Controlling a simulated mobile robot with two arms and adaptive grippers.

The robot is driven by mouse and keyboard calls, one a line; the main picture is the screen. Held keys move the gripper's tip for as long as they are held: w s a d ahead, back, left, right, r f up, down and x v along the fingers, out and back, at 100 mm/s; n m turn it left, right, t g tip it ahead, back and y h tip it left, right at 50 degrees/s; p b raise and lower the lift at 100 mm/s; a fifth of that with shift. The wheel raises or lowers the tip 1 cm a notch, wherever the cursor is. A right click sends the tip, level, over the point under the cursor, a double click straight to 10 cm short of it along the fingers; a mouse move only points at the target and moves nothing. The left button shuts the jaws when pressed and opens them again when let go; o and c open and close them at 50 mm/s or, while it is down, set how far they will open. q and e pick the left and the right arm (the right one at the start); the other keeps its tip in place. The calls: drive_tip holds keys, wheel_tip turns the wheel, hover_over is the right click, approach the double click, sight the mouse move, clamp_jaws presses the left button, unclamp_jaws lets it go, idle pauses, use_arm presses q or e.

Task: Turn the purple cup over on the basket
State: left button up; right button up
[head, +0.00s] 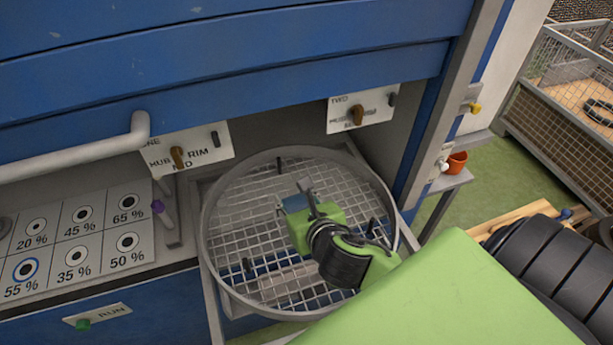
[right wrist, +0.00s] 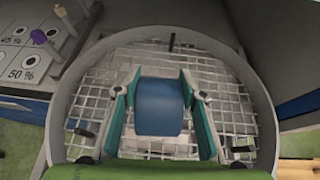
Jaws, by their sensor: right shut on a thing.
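The basket (head: 234,190) is a round wire-mesh tray with a grey rim, in the middle of the head view. Its rim also shows in the right wrist view (right wrist: 262,95). My right gripper (head: 300,199) is over the mesh, inside the rim's outline. It is shut on a smooth blue thing (right wrist: 160,108), cup-like in shape, between its two fingers; only a small bluish part shows in the head view (head: 291,203). I see no clearly purple cup, and the held thing's opening is hidden. I cannot tell if it touches the mesh. My left gripper is not in view.
A purple-topped lever (head: 158,207) and a percentage panel (head: 75,235) are at left. A blue cabinet front (head: 240,65) overhangs behind. An orange pot (head: 457,162) sits on a ledge at right. Green floor shows beyond.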

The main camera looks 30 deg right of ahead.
sight(307, 202)
drive_tip(key=s+g+p, duration=0.1)
drive_tip(key=p, duration=0.1)
drive_tip(key=s+d+r+g+p, duration=0.1)
drive_tip(key=p, duration=0.1)
drive_tip(key=s+r+g+p, duration=0.1)
drive_tip(key=shift+s+d+m+p, duration=0.15)
drive_tip(key=shift+s+m+p, duration=0.05)
drive_tip(key=shift+m+p, duration=0.2)
drive_tip(key=shift+s+d+f+g, duration=0.1)
drive_tip(key=shift+s+f+g, duration=0.05)
drive_tip(key=shift+g, duration=0.25)
drive_tip(key=shift+d+f+p, duration=0.1)
drive_tip(key=shift+f+p, duration=0.05)
drive_tip(key=shift+p, duration=0.15)
drive_tip(key=shift+f, duration=0.55)
wheel_tip(307, 202, down, 8)
drive_tip(key=shift+s+r+b, duration=0.1)
drive_tip(key=shift+r+b, duration=0.05)
drive_tip(key=shift+b, duration=0.25)
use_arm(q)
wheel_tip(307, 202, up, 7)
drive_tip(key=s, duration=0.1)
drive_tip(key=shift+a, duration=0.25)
use_arm(e)
drive_tip(key=shift+f, duration=1.15)
use_arm(q)
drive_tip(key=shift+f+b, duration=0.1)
drive_tip(key=shift+b, duration=0.35)
use_arm(e)
drive_tip(key=shift+f, duration=0.45)
